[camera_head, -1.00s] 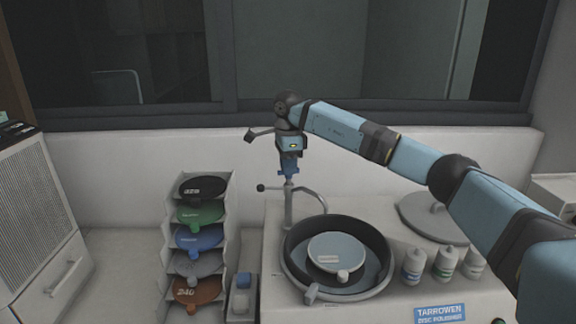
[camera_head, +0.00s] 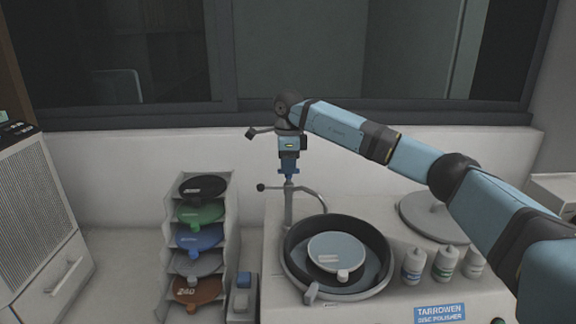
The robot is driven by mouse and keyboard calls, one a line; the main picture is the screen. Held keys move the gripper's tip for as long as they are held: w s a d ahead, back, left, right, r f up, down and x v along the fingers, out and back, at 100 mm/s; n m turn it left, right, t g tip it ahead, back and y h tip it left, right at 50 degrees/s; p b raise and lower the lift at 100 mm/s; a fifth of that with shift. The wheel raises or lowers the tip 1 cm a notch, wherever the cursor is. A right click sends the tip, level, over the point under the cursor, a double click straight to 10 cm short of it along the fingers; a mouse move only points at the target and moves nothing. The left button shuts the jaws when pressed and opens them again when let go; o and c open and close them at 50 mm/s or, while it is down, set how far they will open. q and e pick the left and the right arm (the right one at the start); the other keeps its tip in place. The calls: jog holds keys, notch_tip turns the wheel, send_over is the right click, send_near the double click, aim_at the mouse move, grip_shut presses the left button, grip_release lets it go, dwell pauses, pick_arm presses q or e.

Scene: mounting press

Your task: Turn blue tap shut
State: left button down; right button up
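The tap is a thin grey post (camera_head: 288,207) at the back left of the disc polisher. A curved spout arches from it to the right, and a thin lever with a dark ball knob (camera_head: 261,187) points left. My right gripper (camera_head: 289,173) points straight down over the top of the post, at the small blue part there. I cannot tell whether that blue is the tap's or my fingertips', nor whether the fingers are closed on anything. My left gripper is not in view.
The polisher bowl (camera_head: 375,245) holds a round disc (camera_head: 337,246) just in front of the tap. Several bottles (camera_head: 445,262) and a round lid (camera_head: 425,212) are to the right. A rack of coloured discs (camera_head: 228,200) stands left. A wall and window are behind.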

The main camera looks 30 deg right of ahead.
jog(key=o, duration=0.4)
jog(key=shift+d, duration=0.1)
jog(key=shift+c, duration=0.2)
jog(key=shift+r, duration=0.1)
jog(key=shift+r, duration=0.4)
notch_tip(320, 180, up, 13)
jog(key=b, duration=0.2)
jog(key=shift+s+f, duration=0.1)
jog(key=shift+f, duration=0.1)
